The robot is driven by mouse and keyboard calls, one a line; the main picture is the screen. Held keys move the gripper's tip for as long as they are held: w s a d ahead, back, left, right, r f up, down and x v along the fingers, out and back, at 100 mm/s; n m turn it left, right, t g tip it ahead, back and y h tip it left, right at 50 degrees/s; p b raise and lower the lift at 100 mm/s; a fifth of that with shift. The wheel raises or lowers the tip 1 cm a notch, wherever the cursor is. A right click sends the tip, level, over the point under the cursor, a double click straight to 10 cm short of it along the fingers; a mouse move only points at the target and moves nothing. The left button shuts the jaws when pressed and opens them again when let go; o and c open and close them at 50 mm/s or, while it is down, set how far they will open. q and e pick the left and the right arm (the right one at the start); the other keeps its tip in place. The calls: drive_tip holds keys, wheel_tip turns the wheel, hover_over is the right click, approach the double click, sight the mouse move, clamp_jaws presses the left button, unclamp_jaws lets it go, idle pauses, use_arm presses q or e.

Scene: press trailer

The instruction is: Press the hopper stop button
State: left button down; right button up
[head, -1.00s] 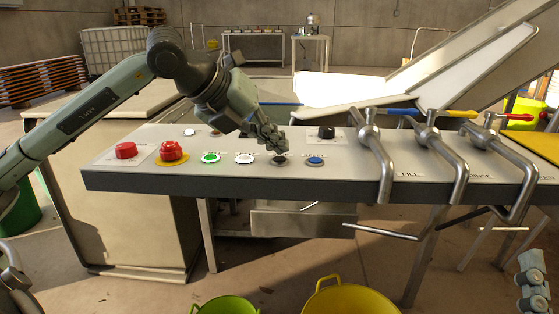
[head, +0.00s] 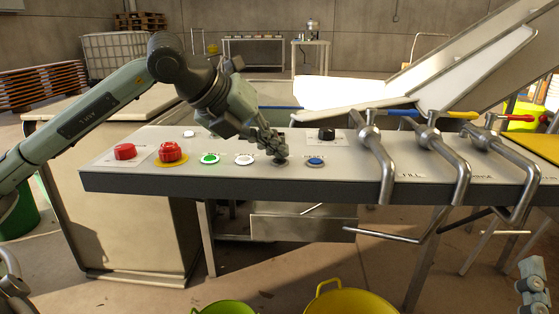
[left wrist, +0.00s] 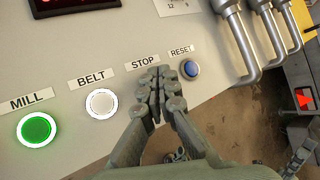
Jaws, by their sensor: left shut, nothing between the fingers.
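The hopper stop button (head: 281,163) is a dark round button on the grey control panel (head: 230,177), between the white and blue buttons. My left gripper (head: 277,152) is shut and empty, its fingertips pointing down over this button and covering most of it. Whether they touch it I cannot tell. In the left wrist view the shut fingertips (left wrist: 157,82) lie just below the STOP label (left wrist: 143,63) and hide the button. My right gripper (head: 533,285) shows partly at the lower right edge, away from the panel; its opening is unclear.
A green MILL button (left wrist: 36,129), a white BELT button (left wrist: 101,103) and a blue RESET button (left wrist: 190,69) flank the stop. A red mushroom button (head: 171,151) is further left. Yellow and green buckets stand below.

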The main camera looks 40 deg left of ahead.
sight(275, 161)
use_arm(q)
drive_tip(key=shift+f, duration=0.2)
drive_tip(key=shift+r, duration=0.2)
drive_tip(key=shift+r+p, duration=0.55)
drive_tip(key=shift+r, duration=0.1)
wheel_tip(275, 161, up, 5)
drive_tip(key=p, duration=0.4)
idle(0.5)
idle(0.5)
